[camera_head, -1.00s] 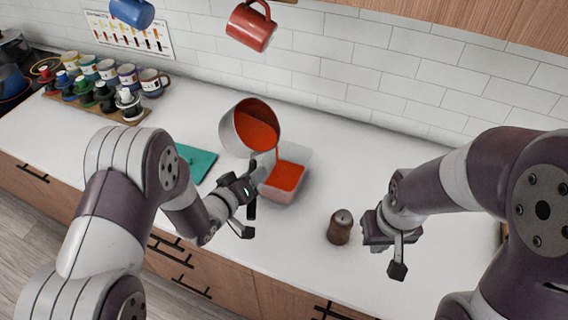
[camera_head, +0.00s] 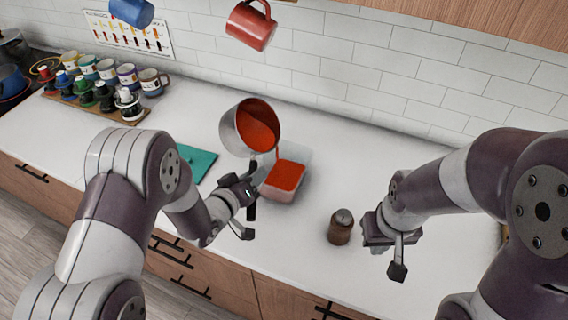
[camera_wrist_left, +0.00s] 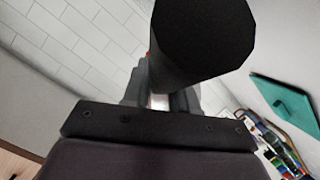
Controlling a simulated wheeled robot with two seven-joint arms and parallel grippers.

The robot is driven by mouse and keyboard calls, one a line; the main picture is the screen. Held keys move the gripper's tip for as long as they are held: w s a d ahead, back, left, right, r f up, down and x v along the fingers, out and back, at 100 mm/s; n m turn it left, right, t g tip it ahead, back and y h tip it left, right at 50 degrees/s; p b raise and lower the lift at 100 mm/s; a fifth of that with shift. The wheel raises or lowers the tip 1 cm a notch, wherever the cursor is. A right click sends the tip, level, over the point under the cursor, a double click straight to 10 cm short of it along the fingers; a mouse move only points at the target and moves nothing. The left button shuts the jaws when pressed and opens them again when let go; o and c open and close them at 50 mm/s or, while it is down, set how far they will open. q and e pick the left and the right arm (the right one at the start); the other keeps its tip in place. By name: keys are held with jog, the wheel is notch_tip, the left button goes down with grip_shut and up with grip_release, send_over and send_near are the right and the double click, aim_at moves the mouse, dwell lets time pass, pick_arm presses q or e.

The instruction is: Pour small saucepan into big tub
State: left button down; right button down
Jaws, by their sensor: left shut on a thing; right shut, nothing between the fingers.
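The small saucepan (camera_head: 232,133) is metal and tilted toward the right, with red-orange liquid (camera_head: 257,130) in it. A stream of the liquid runs from its rim into the big tub (camera_head: 282,196), a clear box on the counter with red liquid inside. My left gripper (camera_head: 249,189) is shut on the saucepan's handle, just left of the tub. In the left wrist view a dark handle end (camera_wrist_left: 203,35) fills the upper middle, and the pan itself is mostly hidden. My right gripper (camera_head: 397,243) is shut and empty, low at the right of the counter.
A brown shaker (camera_head: 339,227) stands between the tub and my right gripper. A teal board (camera_head: 196,162) lies left of the saucepan. Mugs and bottles stand on a wooden rack (camera_head: 75,99) at the left. A red mug (camera_head: 251,26) and a blue mug (camera_head: 132,11) hang above.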

pick_arm(q)
jog(key=shift+f+m+t+y+b, duration=0.4)
jog(key=shift+f+m+y+b, duration=0.2)
jog(key=shift+f+m+b, duration=0.75)
dwell(1.7)
